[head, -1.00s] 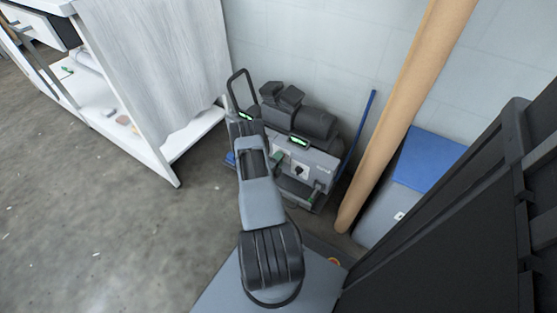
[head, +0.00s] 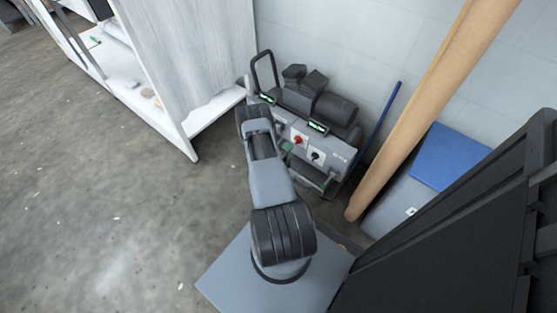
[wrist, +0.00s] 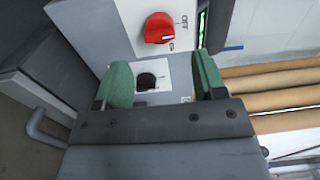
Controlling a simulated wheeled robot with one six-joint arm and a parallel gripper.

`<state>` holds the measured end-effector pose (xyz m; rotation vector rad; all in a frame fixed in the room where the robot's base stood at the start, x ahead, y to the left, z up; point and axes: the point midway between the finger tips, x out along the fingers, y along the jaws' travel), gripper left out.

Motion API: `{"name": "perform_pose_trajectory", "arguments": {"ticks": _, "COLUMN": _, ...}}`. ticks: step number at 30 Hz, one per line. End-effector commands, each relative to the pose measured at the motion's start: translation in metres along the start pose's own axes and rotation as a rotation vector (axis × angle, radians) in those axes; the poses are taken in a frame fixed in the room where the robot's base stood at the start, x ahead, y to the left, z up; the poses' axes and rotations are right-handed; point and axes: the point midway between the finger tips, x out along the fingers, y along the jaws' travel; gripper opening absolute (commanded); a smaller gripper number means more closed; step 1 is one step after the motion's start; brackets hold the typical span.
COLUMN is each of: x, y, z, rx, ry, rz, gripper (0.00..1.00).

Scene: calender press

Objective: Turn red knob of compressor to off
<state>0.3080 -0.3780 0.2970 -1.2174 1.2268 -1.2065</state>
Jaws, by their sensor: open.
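The compressor (head: 338,150) stands on the floor against the wall, with a light grey front panel. Its red knob (head: 297,140) shows beside my arm, with a black knob (head: 315,156) to its lower right. In the wrist view the red knob (wrist: 158,27) is at the top, its white mark toward the lower-right label, apparently "ON"; "OFF" is printed to its upper right. My gripper (wrist: 161,80) is open, its two green fingertips apart. The black knob (wrist: 147,81) appears between them. The red knob lies beyond the fingertips, ungripped. In the head view my arm largely hides the gripper.
A white cabinet (head: 190,70) stands left of the compressor. A blue pole (head: 385,118) and a large tan roll (head: 430,100) lean at its right. A blue-topped box (head: 445,158) and a dark structure (head: 470,230) are farther right. The floor at left is open.

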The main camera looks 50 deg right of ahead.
Motion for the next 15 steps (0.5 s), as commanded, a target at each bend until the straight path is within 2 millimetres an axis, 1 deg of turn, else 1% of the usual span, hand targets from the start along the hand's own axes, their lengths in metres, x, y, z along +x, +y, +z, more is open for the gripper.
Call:
{"name": "perform_pose_trajectory", "arguments": {"ticks": 1, "x": -0.012, "y": -0.003, "z": 0.001, "rx": -0.002, "ry": -0.005, "rz": 0.003, "gripper": 0.64}}
{"name": "perform_pose_trajectory", "arguments": {"ticks": 6, "x": -0.044, "y": -0.002, "z": 0.001, "rx": -0.002, "ry": -0.005, "rz": 0.002, "gripper": 0.64}}
{"name": "perform_pose_trajectory", "arguments": {"ticks": 10, "x": -0.062, "y": -0.001, "z": 0.001, "rx": -0.001, "ry": -0.004, "rz": 0.001, "gripper": 0.64}}
{"name": "perform_pose_trajectory", "arguments": {"ticks": 15, "x": -0.076, "y": -0.001, "z": 0.001, "rx": 0.0, "ry": -0.001, "rz": 0.0, "gripper": 0.64}}
